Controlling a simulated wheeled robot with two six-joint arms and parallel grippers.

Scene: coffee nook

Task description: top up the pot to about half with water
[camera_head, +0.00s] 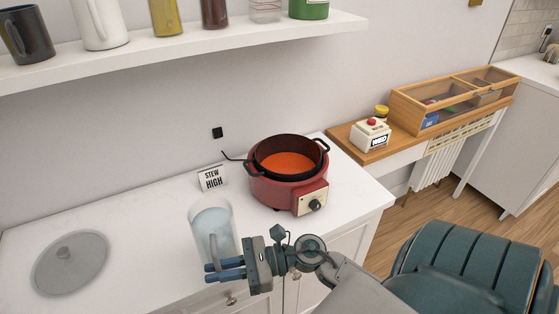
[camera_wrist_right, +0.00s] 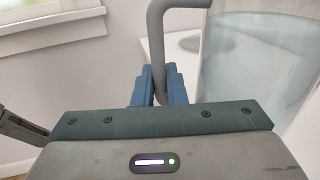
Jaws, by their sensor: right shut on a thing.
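The pot (camera_head: 289,186) is a red slow cooker with a dark rim, two dark handles and a dial on its front. Orange-red stew (camera_head: 288,163) shows inside it, below the rim. A clear jug of water (camera_head: 212,224) is left of the pot, near the counter's front edge. My right gripper (camera_head: 208,272) is shut on the jug's handle; in the right wrist view the blue fingers (camera_wrist_right: 158,88) close around the grey handle (camera_wrist_right: 156,40). Whether the jug touches the counter is unclear.
A round grey lid (camera_head: 70,262) lies on the white counter (camera_head: 140,222) at left. A "STEW HIGH" sign (camera_head: 211,178) stands behind the jug. A shelf (camera_head: 180,42) with mugs and jars hangs above. A wooden side table (camera_head: 352,140) holds a small white box and a glazed case.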

